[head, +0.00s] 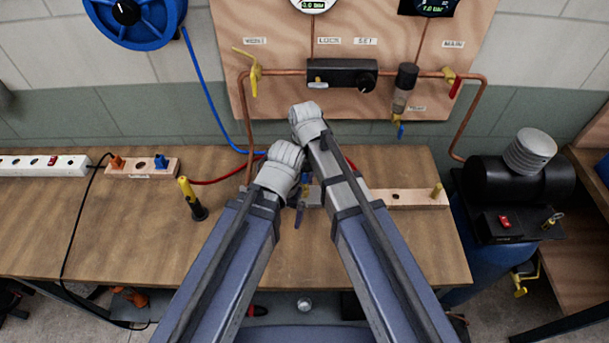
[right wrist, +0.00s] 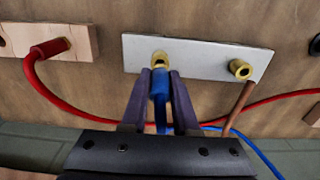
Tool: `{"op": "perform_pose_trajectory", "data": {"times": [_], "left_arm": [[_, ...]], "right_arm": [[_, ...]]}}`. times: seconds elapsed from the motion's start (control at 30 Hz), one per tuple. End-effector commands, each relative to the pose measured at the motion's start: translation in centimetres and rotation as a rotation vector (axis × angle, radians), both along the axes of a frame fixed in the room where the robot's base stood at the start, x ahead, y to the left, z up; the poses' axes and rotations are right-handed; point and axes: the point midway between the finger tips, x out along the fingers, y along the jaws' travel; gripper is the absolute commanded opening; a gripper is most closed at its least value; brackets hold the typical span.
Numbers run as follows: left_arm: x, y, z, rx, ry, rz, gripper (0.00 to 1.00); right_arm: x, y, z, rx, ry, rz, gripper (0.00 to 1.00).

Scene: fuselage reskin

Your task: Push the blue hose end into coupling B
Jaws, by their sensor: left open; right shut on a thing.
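My right gripper (right wrist: 159,74) is shut on the blue hose end (right wrist: 160,86), seen in the right wrist view. The hose end lines up with a brass coupling (right wrist: 160,58) on a pale plate (right wrist: 200,56); I cannot tell whether it is seated in it. A second brass coupling (right wrist: 240,70) stands free on the same plate. No letter is readable on either. In the head view my right gripper (head: 306,180) is mostly hidden by my arms. My left gripper (head: 299,214) is open, just below it, its fingers partly hidden.
A red hose (right wrist: 45,50) is plugged into a wooden block (right wrist: 80,45) beside the plate. The blue hose (head: 212,105) hangs from a blue reel (head: 135,20). A yellow-handled tool (head: 190,198) stands on the bench (head: 110,225). A copper-piped board (head: 290,50) is behind.

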Motion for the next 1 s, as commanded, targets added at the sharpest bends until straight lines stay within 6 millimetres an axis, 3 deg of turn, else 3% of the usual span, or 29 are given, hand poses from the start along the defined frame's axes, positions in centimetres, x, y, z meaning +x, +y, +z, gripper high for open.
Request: {"op": "perform_pose_trajectory", "data": {"times": [1.0], "left_arm": [[0.0, 0.0, -1.5, 0.0, 0.0, 0.0, 1.0]], "right_arm": [[0.0, 0.0, -1.6, 0.0, 0.0, 0.0, 0.0]]}}
